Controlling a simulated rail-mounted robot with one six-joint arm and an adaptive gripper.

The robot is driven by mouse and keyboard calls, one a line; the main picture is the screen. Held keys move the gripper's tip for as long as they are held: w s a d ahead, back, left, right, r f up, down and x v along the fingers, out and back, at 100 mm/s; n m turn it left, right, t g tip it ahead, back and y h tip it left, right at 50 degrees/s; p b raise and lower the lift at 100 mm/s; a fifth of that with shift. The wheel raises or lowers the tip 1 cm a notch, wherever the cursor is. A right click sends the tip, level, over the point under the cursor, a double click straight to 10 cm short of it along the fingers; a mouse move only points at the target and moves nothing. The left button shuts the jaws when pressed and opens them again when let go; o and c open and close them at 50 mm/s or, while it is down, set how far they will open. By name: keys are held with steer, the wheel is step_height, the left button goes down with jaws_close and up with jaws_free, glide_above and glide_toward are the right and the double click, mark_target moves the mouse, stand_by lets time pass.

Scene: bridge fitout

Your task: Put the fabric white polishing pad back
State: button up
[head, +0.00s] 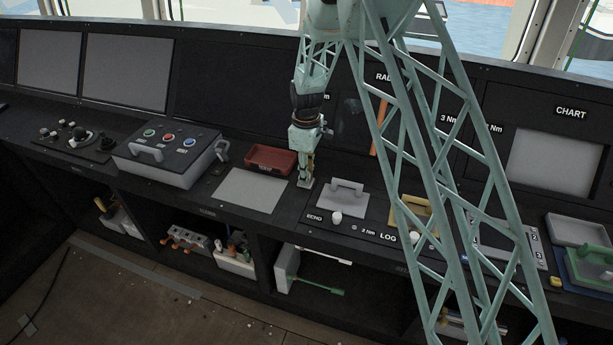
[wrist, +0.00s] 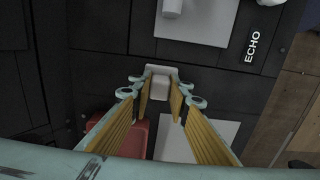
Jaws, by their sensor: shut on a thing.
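My gripper (head: 305,172) is low over the console, between the flat pale plate and the ECHO plate. In the wrist view my gripper (wrist: 161,100) is shut on a small pale block, which I take to be the white polishing pad (wrist: 162,71). It sits between the fingertips, over the dark console top. In the head view the pad is only a small pale bit under the fingertips, mostly hidden. I cannot tell whether it touches the console.
A red tray (head: 271,160) and a flat pale plate (head: 249,190) lie left of my gripper. A grey plate with a raised handle (head: 343,199) lies to the right, beside a white knob (head: 336,217). A grey control box (head: 172,151) stands further left. Open shelves below hold tools.

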steer(key=shift+f, duration=0.1)
steer(key=o, duration=1)
step_height(320, 180, up, 11)
steer(key=shift+r+p, duration=0.15)
steer(key=shift+p, duration=0.15)
steer(key=shift+r, duration=0.5)
steer(key=shift+r, duration=0.1)
stand_by(0.3)
